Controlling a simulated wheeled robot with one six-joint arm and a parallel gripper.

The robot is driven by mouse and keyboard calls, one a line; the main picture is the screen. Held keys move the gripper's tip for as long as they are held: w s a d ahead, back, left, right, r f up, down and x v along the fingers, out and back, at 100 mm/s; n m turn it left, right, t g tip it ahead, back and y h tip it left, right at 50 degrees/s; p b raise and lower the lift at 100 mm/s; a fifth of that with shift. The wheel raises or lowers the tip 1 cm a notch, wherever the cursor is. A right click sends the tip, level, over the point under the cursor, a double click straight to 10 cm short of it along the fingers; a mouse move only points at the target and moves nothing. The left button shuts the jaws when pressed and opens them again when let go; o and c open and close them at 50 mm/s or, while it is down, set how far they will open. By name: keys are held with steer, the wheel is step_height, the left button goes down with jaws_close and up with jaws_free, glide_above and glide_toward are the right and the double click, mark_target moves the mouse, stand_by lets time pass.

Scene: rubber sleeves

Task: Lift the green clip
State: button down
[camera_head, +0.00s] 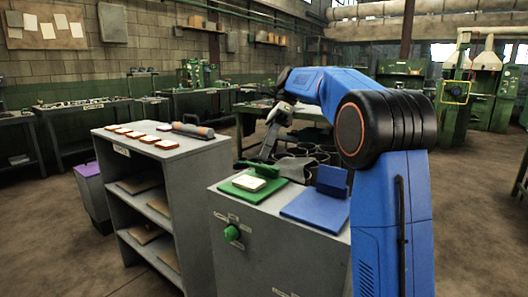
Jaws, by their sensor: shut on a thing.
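The green clip (249,164) is a narrow green bar at the far edge of a flat green board (257,194), which lies on the left part of a grey cabinet top. My gripper (267,156) comes down from above at the clip's right end and is shut on it. The fingertips are small and partly merge with the dark background. I cannot tell whether the clip touches the board or is a little above it. A white block (249,183) lies on the green board in front of the clip.
To the right, a blue board (315,207) bears an upright blue clip (331,180). Several dark round cups (318,157) stand behind. The grey cabinet (270,250) has a green knob (231,233).

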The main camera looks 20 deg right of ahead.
steer(key=shift+f, duration=0.1)
stand_by(0.3)
steer(key=c, duration=1.5)
jaws_free()
steer(key=shift+c, duration=0.2)
steer(key=shift+a, duration=0.1)
